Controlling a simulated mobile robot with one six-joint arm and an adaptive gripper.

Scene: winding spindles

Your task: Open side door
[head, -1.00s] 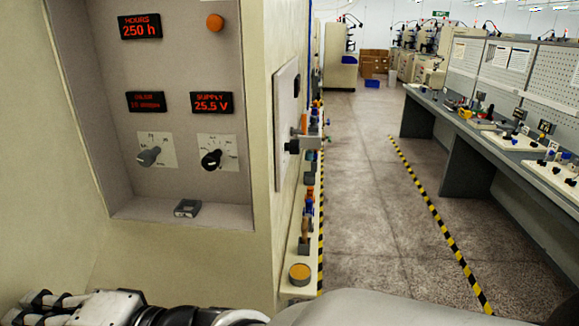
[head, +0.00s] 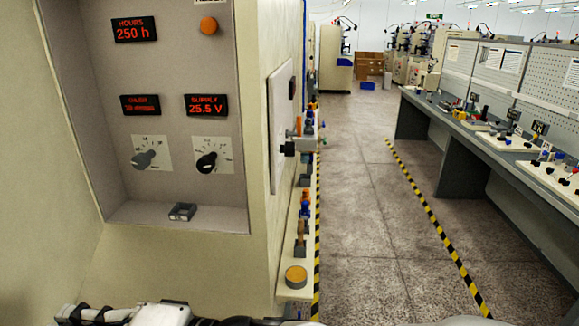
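The side door (head: 280,140) is a pale flat panel on the right side face of the cream cabinet (head: 259,210), seen at a steep angle. A dark handle or latch (head: 289,148) sticks out near its middle. The door looks shut, lying along the cabinet side. Only the upper edge of my white and black arm end, with my gripper (head: 76,313), shows at the bottom left. It is well apart from the door, in front of the cabinet's lower left. Its fingers are mostly cut off by the frame, so their opening is unclear.
A narrow ledge with an orange-topped button (head: 296,275) and several small fittings runs along the cabinet side. The cabinet's front recess holds displays and dials (head: 206,161). Open floor (head: 365,220) with yellow-black tape lies to the right, then a long workbench (head: 470,125).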

